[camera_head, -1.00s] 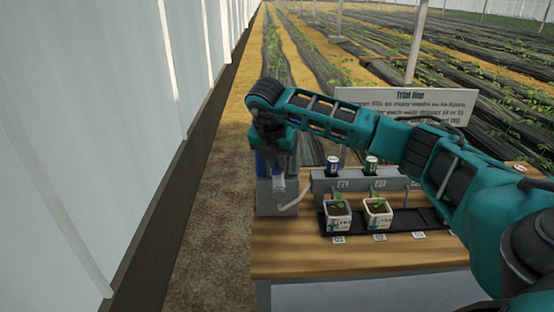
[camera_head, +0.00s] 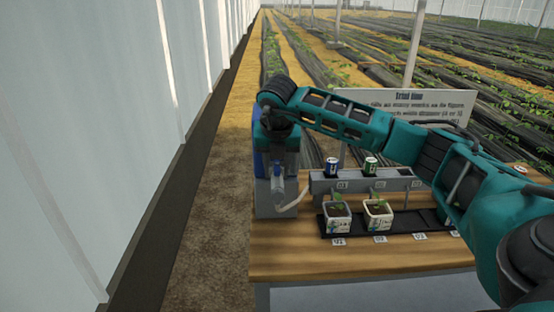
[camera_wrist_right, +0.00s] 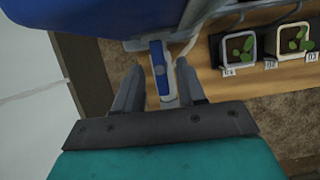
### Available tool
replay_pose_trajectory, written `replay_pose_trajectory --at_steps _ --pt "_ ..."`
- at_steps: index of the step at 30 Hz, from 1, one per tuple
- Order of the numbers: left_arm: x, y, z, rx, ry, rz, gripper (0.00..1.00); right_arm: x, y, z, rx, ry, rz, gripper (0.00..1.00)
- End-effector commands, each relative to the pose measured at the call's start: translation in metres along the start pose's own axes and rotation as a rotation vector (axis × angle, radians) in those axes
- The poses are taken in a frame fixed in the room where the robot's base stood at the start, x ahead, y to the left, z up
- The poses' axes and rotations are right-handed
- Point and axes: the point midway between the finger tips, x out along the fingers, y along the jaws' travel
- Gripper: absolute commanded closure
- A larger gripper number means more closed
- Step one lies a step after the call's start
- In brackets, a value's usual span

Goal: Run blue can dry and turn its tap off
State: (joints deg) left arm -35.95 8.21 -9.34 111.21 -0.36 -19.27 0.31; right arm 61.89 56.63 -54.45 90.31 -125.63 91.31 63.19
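The blue can (camera_head: 259,163) stands on a grey stand at the table's left end, mostly hidden behind my right arm in the head view. Its blue underside (camera_wrist_right: 100,18) fills the top left of the right wrist view. Below it is the tap with a blue and grey lever (camera_wrist_right: 160,68). My right gripper (camera_wrist_right: 159,88) is open, with one finger on each side of the lever and gaps visible. In the head view the right gripper's fingers are hard to make out against the tap. My left gripper is not in view. The can's level cannot be seen.
A pale hose (camera_head: 296,200) runs from the tap to a grey rail (camera_head: 350,185) carrying a small blue tin (camera_head: 332,166) and green tin (camera_head: 370,166). Seedling pots (camera_head: 337,218) and (camera_head: 378,214) stand on a black tray. A sign (camera_head: 405,105) stands behind. The wooden front strip is clear.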

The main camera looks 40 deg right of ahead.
Motion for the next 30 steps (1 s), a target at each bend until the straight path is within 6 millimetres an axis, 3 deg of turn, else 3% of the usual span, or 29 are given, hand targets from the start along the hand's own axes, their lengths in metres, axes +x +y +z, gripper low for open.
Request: replay_pose_trajectory --at_steps 7,11,24,30 --pt "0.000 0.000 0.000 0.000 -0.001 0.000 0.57 -0.001 0.000 0.000 0.000 0.000 0.000 0.60" --pt "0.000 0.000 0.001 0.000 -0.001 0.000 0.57 -0.012 0.001 0.000 0.000 -0.001 0.002 0.60" --pt "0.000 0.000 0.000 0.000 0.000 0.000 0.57 -0.102 0.001 0.001 -0.001 -0.003 0.003 0.60" --pt "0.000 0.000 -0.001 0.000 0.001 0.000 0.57 -0.125 0.001 0.000 0.000 -0.001 0.002 0.60"
